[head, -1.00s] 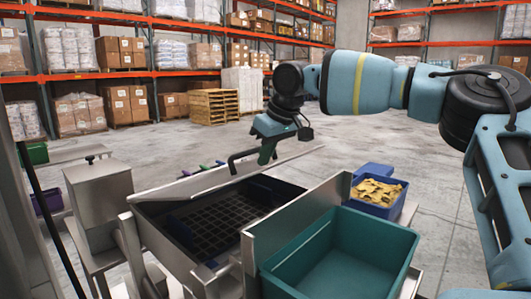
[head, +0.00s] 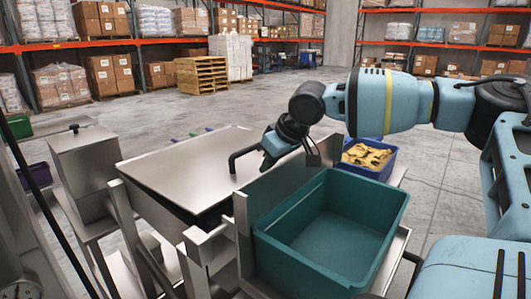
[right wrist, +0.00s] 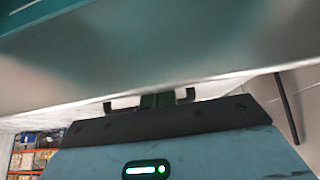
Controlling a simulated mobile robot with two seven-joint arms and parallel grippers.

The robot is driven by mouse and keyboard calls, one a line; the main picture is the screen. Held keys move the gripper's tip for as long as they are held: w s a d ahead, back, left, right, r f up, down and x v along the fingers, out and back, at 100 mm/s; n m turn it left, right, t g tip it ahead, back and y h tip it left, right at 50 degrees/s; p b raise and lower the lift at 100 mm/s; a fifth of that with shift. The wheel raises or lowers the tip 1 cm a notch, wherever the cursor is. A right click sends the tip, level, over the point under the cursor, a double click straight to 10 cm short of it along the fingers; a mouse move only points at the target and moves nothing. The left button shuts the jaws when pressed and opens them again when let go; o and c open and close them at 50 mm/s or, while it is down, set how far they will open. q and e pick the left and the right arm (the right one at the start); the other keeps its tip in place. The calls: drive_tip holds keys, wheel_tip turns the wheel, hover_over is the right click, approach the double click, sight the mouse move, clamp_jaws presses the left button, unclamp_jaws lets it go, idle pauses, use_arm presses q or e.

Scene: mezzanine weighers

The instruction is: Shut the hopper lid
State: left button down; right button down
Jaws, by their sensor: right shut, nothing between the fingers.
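The hopper lid (head: 185,165) is a flat steel plate. In the head view it lies level, or nearly so, over the hopper and hides the grid inside. A dark strip shows under its front edge; I cannot tell whether a gap is left there. The lid's black bar handle (head: 244,151) stands at its right edge. My right gripper (head: 268,154) is shut and empty, low beside the handle; whether it touches it is unclear. In the right wrist view, the fingers (right wrist: 152,100) are close to a blurred steel surface. My left gripper is not in view.
A teal bin (head: 330,235) stands right of the hopper, behind a steel side panel (head: 285,185). A blue bin (head: 372,160) with yellow pieces is beyond it. A steel box (head: 88,160) stands at left. Open concrete floor (head: 130,110) lies behind, before the shelves.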

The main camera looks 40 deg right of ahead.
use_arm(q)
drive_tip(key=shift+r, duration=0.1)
use_arm(e)
drive_tip(key=shift+r, duration=0.2)
use_arm(q)
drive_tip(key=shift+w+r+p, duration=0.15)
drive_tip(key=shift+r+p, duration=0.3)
drive_tip(key=shift+p, duration=0.05)
use_arm(e)
drive_tip(key=v, duration=0.7)
drive_tip(key=shift+s+r, duration=0.2)
drive_tip(key=shift+r, duration=0.05)
